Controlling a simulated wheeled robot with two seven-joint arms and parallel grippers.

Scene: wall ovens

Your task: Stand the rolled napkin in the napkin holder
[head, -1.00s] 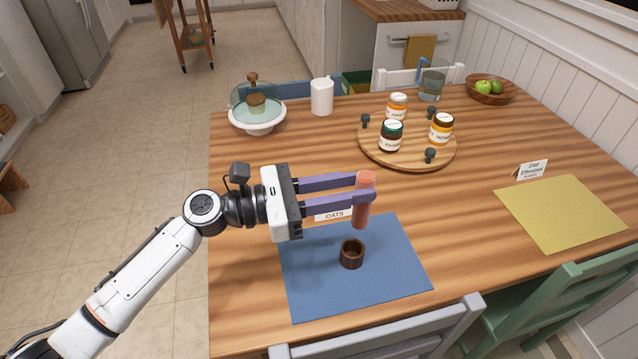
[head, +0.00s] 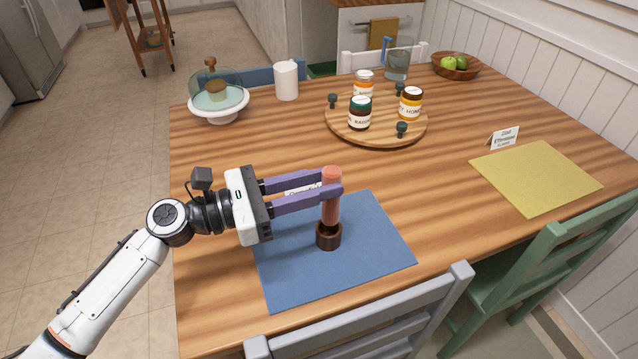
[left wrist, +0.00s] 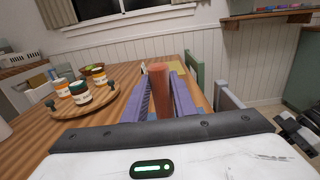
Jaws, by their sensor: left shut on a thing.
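The rolled napkin (head: 331,209) is a coral-pink upright roll. My left gripper (head: 331,190) is shut on its upper part, and the roll also shows between the fingers in the left wrist view (left wrist: 161,90). The napkin holder (head: 328,237) is a small dark brown wooden cup on the blue placemat (head: 375,255). The napkin's lower end meets the holder's mouth and appears to be inside it; how deep it sits is hidden by the cup wall.
A round wooden tray (head: 372,134) with several jars stands farther back. A glass-domed stand (head: 218,95) and a white cylinder (head: 286,80) are at the back left. A yellow placemat (head: 536,178) lies to the right. A grey chair (head: 370,314) stands at the front edge.

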